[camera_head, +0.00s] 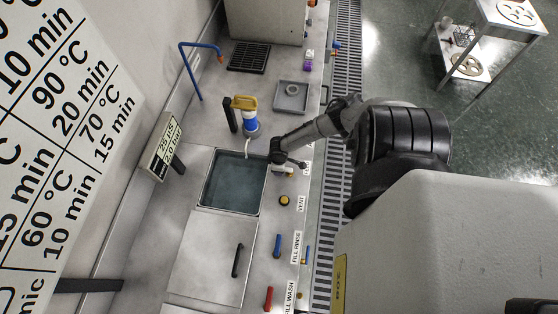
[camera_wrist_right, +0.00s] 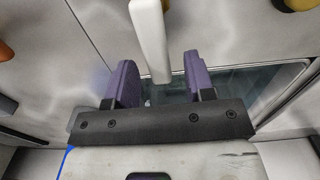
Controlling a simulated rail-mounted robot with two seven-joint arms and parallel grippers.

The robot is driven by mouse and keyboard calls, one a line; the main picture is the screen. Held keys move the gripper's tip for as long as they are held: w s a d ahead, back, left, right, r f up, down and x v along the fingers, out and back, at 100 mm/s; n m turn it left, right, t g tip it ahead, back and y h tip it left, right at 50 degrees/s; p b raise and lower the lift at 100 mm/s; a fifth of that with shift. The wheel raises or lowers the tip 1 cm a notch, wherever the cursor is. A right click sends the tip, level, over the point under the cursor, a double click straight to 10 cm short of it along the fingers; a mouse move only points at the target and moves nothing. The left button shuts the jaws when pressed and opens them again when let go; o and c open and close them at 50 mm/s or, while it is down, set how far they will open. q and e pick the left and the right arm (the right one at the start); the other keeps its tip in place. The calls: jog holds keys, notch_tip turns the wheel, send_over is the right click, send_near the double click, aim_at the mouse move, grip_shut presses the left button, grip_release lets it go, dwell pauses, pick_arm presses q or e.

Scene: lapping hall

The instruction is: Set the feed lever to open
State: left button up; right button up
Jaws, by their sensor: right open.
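A white lever (camera_wrist_right: 150,38) hangs into the right wrist view from the top, its lower end in line with the gap between my right gripper's purple finger pads (camera_wrist_right: 160,80). A pale lever part (camera_head: 284,171) shows beside the sink in the head view, partly hidden by my gripper. I take it for the feed lever; its label is mostly covered and I cannot read it. My right gripper (camera_head: 291,161) is open, low over the counter at the sink's right edge. I cannot tell whether a finger touches the lever. My left gripper is not in view.
The water-filled sink (camera_head: 232,184) lies just left of the gripper. A yellow VENT knob (camera_head: 284,200), blue FILL RINSE lever (camera_head: 277,245) and red lever (camera_head: 268,298) line the counter's front. A blue-and-yellow device (camera_head: 246,117) stands behind the sink.

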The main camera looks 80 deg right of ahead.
jog(key=shift+r, duration=0.55)
notch_tip(320, 180, up, 13)
jog(key=p, duration=0.1)
jog(key=shift+f+p, duration=0.15)
jog(key=shift+p, duration=0.2)
dwell(0.4)
